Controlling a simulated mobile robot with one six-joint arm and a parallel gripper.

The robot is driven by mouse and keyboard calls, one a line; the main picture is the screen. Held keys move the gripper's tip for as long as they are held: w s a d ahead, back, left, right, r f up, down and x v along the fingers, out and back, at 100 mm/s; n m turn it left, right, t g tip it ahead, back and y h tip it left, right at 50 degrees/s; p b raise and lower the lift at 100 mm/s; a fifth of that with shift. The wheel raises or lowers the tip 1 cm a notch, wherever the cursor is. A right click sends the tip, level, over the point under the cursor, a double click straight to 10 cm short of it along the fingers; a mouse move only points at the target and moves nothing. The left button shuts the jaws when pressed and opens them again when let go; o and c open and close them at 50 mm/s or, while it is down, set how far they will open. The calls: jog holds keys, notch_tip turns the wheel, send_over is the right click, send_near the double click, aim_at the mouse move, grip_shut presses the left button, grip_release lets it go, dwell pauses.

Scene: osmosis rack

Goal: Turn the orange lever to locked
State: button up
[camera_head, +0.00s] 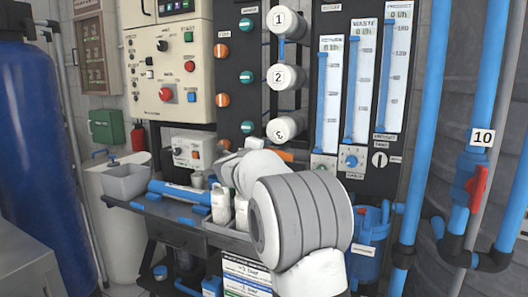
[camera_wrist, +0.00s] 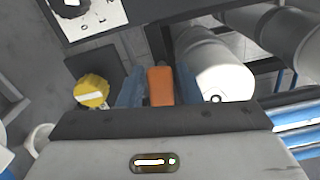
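The orange lever (camera_wrist: 160,86) sits between the two blue fingers of my gripper (camera_wrist: 160,80) in the wrist view. The fingers lie close along both its sides, with hardly any gap visible. In the head view a small orange piece, apparently the lever (camera_head: 284,155), shows just above my white wrist, below the white cylinder end marked 3. My wrist and arm hide the fingers and most of the lever there. The lever's locked mark is not readable in either view.
White cylinders marked 1 (camera_head: 283,20) and 2 (camera_head: 283,77) are stacked above. In the wrist view a yellow knob (camera_wrist: 91,91) is left of the fingers and a white cylinder (camera_wrist: 216,67) close on the right. White bottles (camera_head: 221,203) stand on the shelf below.

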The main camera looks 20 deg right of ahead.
jog(key=shift+c, duration=0.3)
grip_shut()
jog(key=shift+n+p, duration=0.4)
jog(key=shift+p, duration=0.2)
jog(key=n+p, duration=0.3)
jog(key=shift+f, duration=0.4)
jog(key=s+d+f+n+p, duration=0.1)
jog(key=n+p, duration=0.3)
jog(key=n, duration=0.1)
jog(key=f+n+p, duration=0.1)
jog(key=n+p, duration=0.3)
jog(key=n, duration=0.1)
jog(key=s+d+f+n+p, duration=0.1)
jog(key=f+n+p, duration=0.1)
jog(key=n+p, duration=0.2)
jog(key=shift+s+d+n+p, duration=0.3)
jog(key=shift+s+n+p, duration=0.05)
jog(key=shift+n, duration=0.65)
